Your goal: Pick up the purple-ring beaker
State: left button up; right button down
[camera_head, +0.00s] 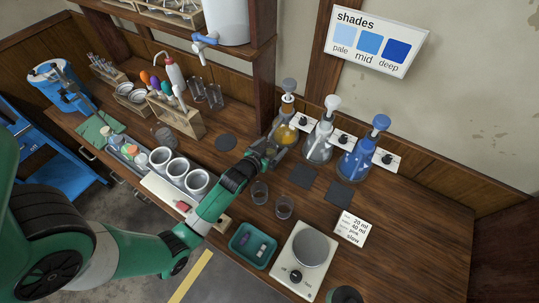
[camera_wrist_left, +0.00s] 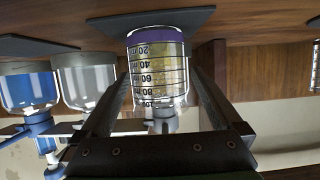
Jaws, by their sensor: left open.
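The purple-ring beaker (camera_wrist_left: 157,68) is clear glass with volume marks and a purple band by its base. It appears upside down in the left wrist view. My left gripper (camera_wrist_left: 160,82) is open, with one finger on each side of the beaker; I cannot tell whether they touch it. Yellow shows through the glass, apparently from the yellow flask behind. In the head view my left gripper (camera_head: 277,147) is low over the table in front of the yellow flask (camera_head: 285,130), and hides most of the beaker. My right gripper is not seen.
A clear flask (camera_head: 319,143) and a blue flask (camera_head: 358,158) stand to the right along the wall. Two small glass beakers (camera_head: 259,192) (camera_head: 284,207) stand nearer the front. Dark mats (camera_head: 303,175) lie clear.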

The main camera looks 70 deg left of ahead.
pick_arm(q)
jog(key=shift+w+a+f, duration=0.25)
jog(key=shift+w+a, duration=0.1)
jog(key=shift+w, duration=0.15)
jog(key=shift+c, duration=0.3)
jog(key=c, duration=1.5)
jog(key=shift+o, duration=0.2)
jog(key=shift+r, duration=0.2)
jog(key=shift+r+p, duration=0.3)
jog(key=shift+r, duration=0.25)
jog(key=s+d, duration=0.2)
jog(key=s, duration=0.1)
jog(key=shift+s+d+f+p, duration=0.1)
jog(key=shift+s+d+p, duration=0.15)
jog(key=shift+p, duration=0.15)
notch_tip(320, 180, up, 14)
jog(key=p, duration=0.4)
jog(key=shift+f+p, duration=0.15)
jog(key=shift+p, duration=0.25)
